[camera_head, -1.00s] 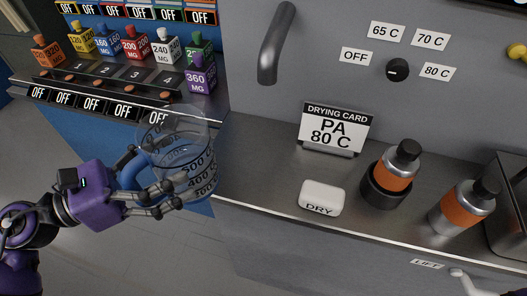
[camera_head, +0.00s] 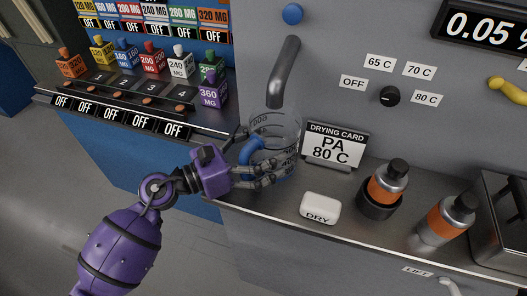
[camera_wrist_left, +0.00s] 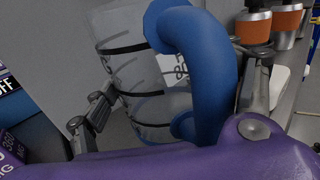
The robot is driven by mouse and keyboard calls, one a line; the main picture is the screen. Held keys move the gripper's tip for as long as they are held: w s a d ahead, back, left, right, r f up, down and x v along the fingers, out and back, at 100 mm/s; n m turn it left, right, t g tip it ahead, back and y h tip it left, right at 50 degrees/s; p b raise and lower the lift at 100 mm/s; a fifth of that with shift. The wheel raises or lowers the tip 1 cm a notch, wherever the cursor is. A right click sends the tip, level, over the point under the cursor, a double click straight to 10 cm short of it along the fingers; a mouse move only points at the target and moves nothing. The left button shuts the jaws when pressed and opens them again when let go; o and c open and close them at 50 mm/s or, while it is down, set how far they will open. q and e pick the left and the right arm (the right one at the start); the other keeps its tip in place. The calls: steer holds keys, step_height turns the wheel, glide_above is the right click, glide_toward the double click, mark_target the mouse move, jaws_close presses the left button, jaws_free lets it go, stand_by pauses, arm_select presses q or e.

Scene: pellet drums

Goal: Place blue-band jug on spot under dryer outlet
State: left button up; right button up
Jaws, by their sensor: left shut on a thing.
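The clear jug (camera_head: 283,128) has black graduation marks and a blue handle (camera_head: 250,150). It stands close to upright at the left end of the steel counter, below the grey dryer outlet pipe (camera_head: 284,75). My left gripper (camera_head: 258,163) is shut on the jug, with its fingers around the handle side and lower wall. In the left wrist view the jug (camera_wrist_left: 118,65) is between the fingers, with the blue handle in front. The jug's base is partly hidden, so I cannot tell whether it touches the counter. My right gripper is not in view.
A PA 80 C drying card (camera_head: 334,146) stands right of the jug. A white DRY block (camera_head: 320,208), two orange-banded bottles (camera_head: 388,187) (camera_head: 448,219) and a metal bin (camera_head: 503,240) occupy the counter.

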arm_select(q)
steer(key=shift+f, duration=0.7)
steer(key=shift+f, duration=0.25)
steer(key=o, duration=1.6)
steer(key=shift+o, duration=0.2)
